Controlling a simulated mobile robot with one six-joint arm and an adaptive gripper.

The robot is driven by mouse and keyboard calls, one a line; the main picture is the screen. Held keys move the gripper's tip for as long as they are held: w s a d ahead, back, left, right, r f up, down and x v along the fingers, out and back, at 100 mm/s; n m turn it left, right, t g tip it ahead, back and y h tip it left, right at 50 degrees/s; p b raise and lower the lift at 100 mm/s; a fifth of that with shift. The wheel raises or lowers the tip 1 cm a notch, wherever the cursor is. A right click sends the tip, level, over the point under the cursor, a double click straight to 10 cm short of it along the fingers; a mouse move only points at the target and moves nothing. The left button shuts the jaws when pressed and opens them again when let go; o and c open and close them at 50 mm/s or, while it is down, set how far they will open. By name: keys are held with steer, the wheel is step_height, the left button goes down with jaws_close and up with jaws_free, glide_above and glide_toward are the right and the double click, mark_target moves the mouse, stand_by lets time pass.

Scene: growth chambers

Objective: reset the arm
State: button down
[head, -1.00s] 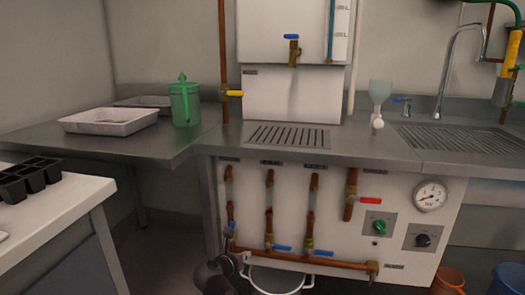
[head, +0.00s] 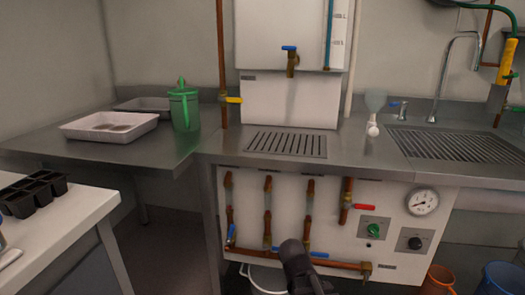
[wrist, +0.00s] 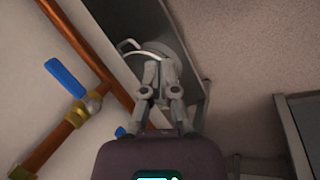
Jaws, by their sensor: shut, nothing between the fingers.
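My gripper (wrist: 152,72) shows in the wrist view with its two fingers together and nothing between them. Behind the fingertips is a pale round vessel with a white handle (wrist: 128,46), apparently the bucket under the panel; I cannot tell its distance. In the head view, a dark part of my arm rises at the bottom middle, in front of the panel's lower pipe. The fingertips cannot be made out there.
The white panel (head: 335,225) carries copper pipes, valves with blue handles, a red handle (head: 363,207) and a gauge (head: 422,201). A bucket (head: 262,281) stands below. The counter holds a green jug (head: 185,110) and a white tray (head: 108,126). Black pots (head: 35,192) sit at left.

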steer(key=s+d+r+m+g+y+p, duration=0.25)
steer(key=s+d+m+y, duration=0.2)
steer(key=m, duration=0.55)
step_height(320, 180, up, 37)
steer(key=p, duration=3.8)
steer(key=shift+s+a+h, duration=0.15)
steer(key=shift+a+h, duration=0.3)
